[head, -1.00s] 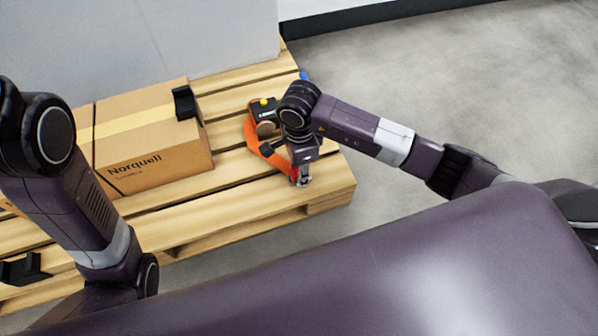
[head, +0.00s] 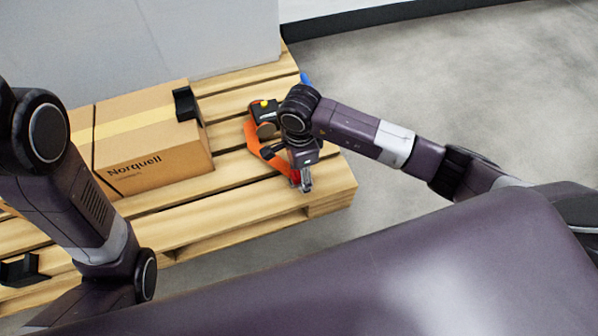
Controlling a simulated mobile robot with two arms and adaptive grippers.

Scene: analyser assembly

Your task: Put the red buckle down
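My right gripper (head: 305,183) points down over the near right corner of the pallet. A small red part (head: 294,178), which looks like the red buckle, shows at the left side of its fingers. The fingers are small and partly covered by the wrist, so I cannot tell whether they grip it or are apart from it. An orange tool (head: 256,142) with a black body and a yellow button lies on the slats just left of my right wrist.
A cardboard box (head: 160,160) with a black corner piece (head: 186,104) sits on the wooden pallet (head: 240,207). A grey block (head: 200,30) stands behind. Slats right of the box are partly free.

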